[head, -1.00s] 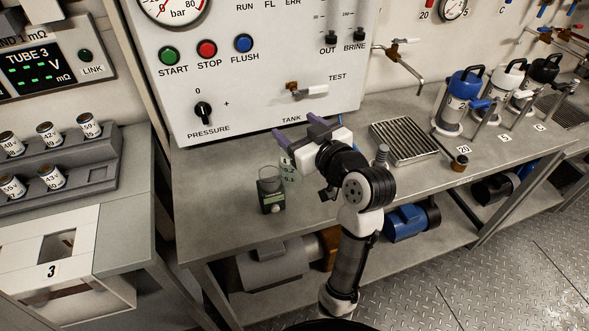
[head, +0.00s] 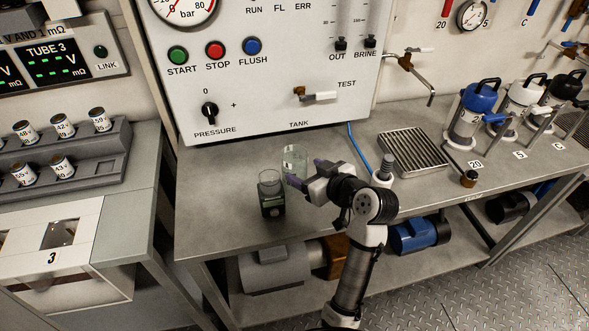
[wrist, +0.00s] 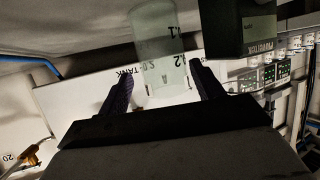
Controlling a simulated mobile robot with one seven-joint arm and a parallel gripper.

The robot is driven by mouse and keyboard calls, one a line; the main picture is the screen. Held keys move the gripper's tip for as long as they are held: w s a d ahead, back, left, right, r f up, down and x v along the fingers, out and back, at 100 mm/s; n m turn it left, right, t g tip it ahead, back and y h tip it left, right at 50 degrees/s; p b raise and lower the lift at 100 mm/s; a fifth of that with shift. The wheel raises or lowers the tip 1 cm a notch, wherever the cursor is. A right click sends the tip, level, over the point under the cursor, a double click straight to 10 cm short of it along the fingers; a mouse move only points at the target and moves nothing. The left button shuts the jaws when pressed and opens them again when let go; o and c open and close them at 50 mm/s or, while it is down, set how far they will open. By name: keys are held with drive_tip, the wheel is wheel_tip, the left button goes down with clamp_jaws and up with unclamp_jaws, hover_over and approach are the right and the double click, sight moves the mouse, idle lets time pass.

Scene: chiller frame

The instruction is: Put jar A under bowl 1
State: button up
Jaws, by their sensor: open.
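A clear glass jar (head: 294,157) stands on the bench at the tips of my gripper (head: 306,174). In the wrist view the jar (wrist: 158,45) shows upside down, with dark marks on its wall, in line with the gap between my two fingers (wrist: 162,90). My gripper is open, its fingers apart on either side of that line; I cannot tell whether they touch the glass. I read no letter A on the jar. No bowl marked 1 can be made out. Blue, white and black topped bowls (head: 473,113) stand at the right, with tags 20, 5 and C.
A dark instrument (head: 272,206) with a clear glass vessel on top stands close left of the jar. A metal drain grate (head: 413,151) lies right on the bench, with a blue hose (head: 359,149) beside it. The panel (head: 270,75) rises behind. Bare bench lies at the front left.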

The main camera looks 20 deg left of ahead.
sight(294, 158)
drive_tip(key=shift+w+a+f+p, duration=0.2)
drive_tip(key=shift+w+a+p, duration=0.1)
drive_tip(key=shift+a, duration=0.3)
drive_tip(key=p+x, duration=0.1)
drive_tip(key=x, duration=0.3)
drive_tip(key=shift+s+a+f, duration=0.1)
drive_tip(key=shift+f, duration=0.05)
drive_tip(key=shift+c, duration=0.5)
drive_tip(key=c, duration=0.7)
